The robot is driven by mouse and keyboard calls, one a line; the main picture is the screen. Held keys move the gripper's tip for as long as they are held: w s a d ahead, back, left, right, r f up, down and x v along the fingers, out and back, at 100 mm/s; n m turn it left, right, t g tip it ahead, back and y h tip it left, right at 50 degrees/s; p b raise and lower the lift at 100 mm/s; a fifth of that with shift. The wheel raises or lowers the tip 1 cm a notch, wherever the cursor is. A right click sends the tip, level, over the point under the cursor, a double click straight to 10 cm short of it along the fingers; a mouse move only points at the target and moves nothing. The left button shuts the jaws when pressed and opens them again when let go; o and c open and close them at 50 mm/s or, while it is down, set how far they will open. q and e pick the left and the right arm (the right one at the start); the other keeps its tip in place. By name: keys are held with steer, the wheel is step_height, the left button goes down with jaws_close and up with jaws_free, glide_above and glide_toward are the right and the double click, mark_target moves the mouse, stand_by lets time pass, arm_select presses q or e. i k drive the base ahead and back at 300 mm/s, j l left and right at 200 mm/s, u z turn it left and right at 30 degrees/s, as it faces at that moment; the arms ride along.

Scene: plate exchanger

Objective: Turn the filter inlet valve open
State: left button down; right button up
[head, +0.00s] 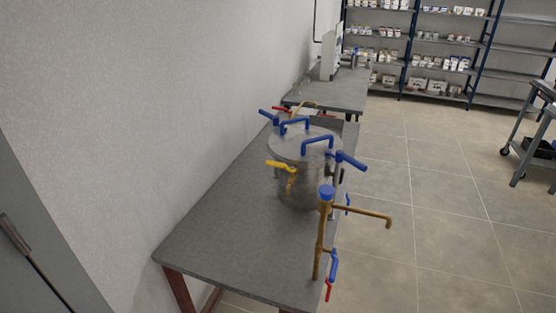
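A round metal vessel (297,188) with blue handles on its lid stands on a grey table (215,225). A yellow valve lever (279,164) is on its near left side, and a blue lever (351,160) is on its right. Another blue lever (268,116) sticks out at the back left. A brass pipe (321,240) with a blue cap stands upright at the table's right edge, with a blue lever (334,265) and a red lever (328,290) low on it. I cannot tell which valve is the filter inlet. Neither gripper is in view.
A wall runs along the table's left side. A second table (335,92) with equipment stands behind. Stocked shelves (440,60) line the back, and a grey cart (535,140) stands at the right. The tiled floor (420,200) right of the table is clear.

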mark_target(329, 286)
steer(key=k+l, duration=0.75)
steer(key=i+l+z, duration=0.15)
steer(key=i+l, duration=0.25)
steer(key=l, duration=0.25)
steer(key=i+l+z, duration=0.15)
steer(key=i+l, duration=0.3)
steer(key=l, duration=0.15)
